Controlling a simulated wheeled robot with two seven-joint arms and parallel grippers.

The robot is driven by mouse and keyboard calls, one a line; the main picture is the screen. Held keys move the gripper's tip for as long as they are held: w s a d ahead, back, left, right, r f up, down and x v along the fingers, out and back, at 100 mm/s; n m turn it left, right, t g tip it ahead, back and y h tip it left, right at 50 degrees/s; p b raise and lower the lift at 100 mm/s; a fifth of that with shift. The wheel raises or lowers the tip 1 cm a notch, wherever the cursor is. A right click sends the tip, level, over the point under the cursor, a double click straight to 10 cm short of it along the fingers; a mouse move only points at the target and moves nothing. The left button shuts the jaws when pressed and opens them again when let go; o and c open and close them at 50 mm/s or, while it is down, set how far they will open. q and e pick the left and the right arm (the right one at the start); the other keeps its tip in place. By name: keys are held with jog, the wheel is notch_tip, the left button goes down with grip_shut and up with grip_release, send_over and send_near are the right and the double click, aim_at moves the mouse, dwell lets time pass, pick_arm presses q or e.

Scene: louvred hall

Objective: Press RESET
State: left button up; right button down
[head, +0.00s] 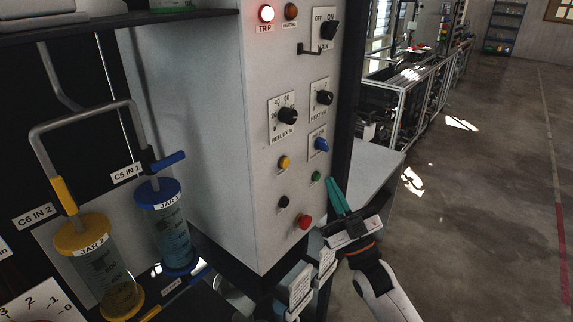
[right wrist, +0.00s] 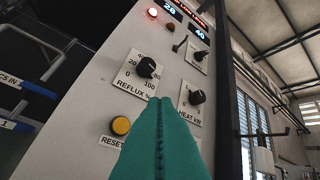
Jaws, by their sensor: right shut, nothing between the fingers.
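The RESET button is a round yellow button (head: 284,162) on the light grey control panel (head: 262,215), below the REFLUX dial. In the right wrist view the yellow button (right wrist: 121,126) has the RESET label under it, partly hidden by my fingers. My right gripper (head: 333,183) has teal fingers, shut and empty, at the panel's right edge, to the right of and slightly below the button in the head view. In the right wrist view the shut fingers (right wrist: 150,106) rise beside the button, just right of it; contact cannot be told. My left gripper is not in view.
The TRIP lamp (head: 266,13) glows red. Nearby controls are the REFLUX dial (head: 287,116), HEAT dial (head: 324,97), blue knob (head: 321,144), green button (head: 316,176), black button (head: 283,201) and red button (head: 305,222). Jars stand left; open floor lies right.

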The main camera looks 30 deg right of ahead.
aim_at(287, 159)
jog(key=w+a+b, duration=0.1)
jog(key=w+a, duration=0.2)
jog(key=w, duration=0.5)
jog(key=shift+a+b, duration=0.2)
jog(key=shift+b, duration=0.1)
dwell(1.8)
jog(key=shift+w+a, duration=0.15)
jog(key=shift+w, duration=0.2)
jog(key=shift+w+a, duration=0.15)
jog(key=shift+w, duration=0.15)
dwell(0.6)
jog(key=shift+s, duration=0.15)
jog(key=shift+s+d, duration=0.35)
jog(key=shift+s, duration=0.25)
